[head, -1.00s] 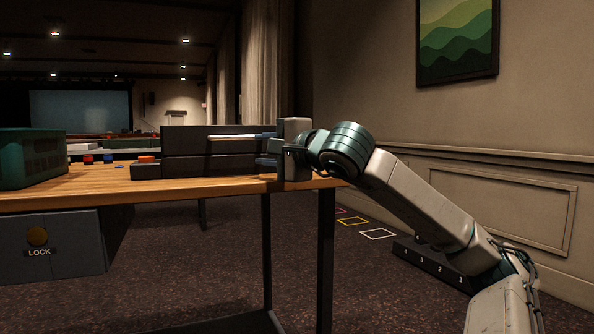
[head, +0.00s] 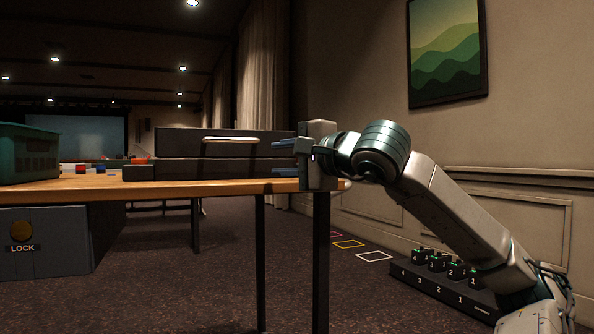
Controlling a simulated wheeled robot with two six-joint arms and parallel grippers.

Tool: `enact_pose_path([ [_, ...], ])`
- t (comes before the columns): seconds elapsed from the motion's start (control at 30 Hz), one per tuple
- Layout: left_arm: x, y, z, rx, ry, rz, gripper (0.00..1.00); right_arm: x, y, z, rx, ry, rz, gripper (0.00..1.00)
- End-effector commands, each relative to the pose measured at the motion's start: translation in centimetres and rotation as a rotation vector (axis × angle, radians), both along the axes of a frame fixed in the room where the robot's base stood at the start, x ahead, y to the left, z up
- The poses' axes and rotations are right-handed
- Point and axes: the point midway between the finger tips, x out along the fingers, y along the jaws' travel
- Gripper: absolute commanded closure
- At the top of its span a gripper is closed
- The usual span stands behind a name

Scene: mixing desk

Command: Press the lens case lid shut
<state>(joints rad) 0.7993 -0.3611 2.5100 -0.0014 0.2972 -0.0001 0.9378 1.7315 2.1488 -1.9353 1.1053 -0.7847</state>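The dark lens case (head: 205,172) lies on the wooden table. Its lid (head: 190,147) is a dark slab above the base, with a pale bar (head: 231,140) across its front. I cannot tell from this low angle whether the lid is fully shut. My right gripper (head: 284,157) is at the case's right end, its two blue-grey fingers apart, one above the other, with nothing seen held between them. The fingertips overlap the case's right end in the picture; contact is unclear. My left gripper is out of view.
A green crate (head: 28,155) stands at the table's left. Small red and blue pieces (head: 90,169) lie beyond it. A grey box marked LOCK (head: 50,243) hangs below the wooden tabletop (head: 80,188). A numbered rack (head: 445,285) stands on the floor at right.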

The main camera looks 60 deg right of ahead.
Motion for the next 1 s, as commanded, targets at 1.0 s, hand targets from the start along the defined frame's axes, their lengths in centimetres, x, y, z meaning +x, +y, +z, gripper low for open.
enact_pose_path([
  [1.0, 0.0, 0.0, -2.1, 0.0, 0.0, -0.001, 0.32, -3.1, 0.5, -0.5, 0.0, -0.001, 0.0, 0.67],
])
